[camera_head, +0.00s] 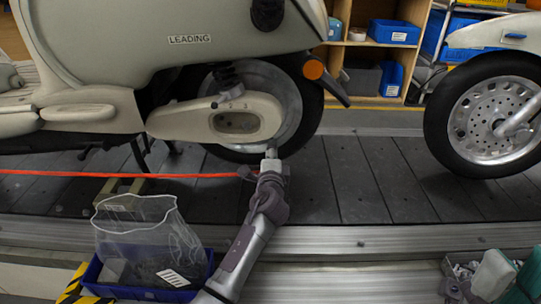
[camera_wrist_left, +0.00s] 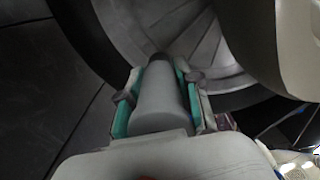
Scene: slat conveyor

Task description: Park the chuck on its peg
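My left gripper (camera_head: 270,160) is in front of the scooter's rear wheel, low beside its hub cover. In the left wrist view its teal-padded fingers (camera_wrist_left: 158,95) lie along both sides of a smooth grey tapered piece with a dark tip, which I take to be the chuck (camera_wrist_left: 158,100). The chuck's pale tip (camera_head: 271,153) shows beyond the gripper in the head view. A taut red hose (camera_head: 120,175) runs from the left edge to the gripper. I cannot make out the peg in either view.
The cream scooter (camera_head: 90,60) stands over the dark slat conveyor (camera_head: 355,180); its rear wheel (camera_head: 290,110) is close to the gripper. A blue bin with a clear bag (camera_head: 150,235) is at lower left. Another wheel (camera_head: 490,115) stands at right. The slats between are clear.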

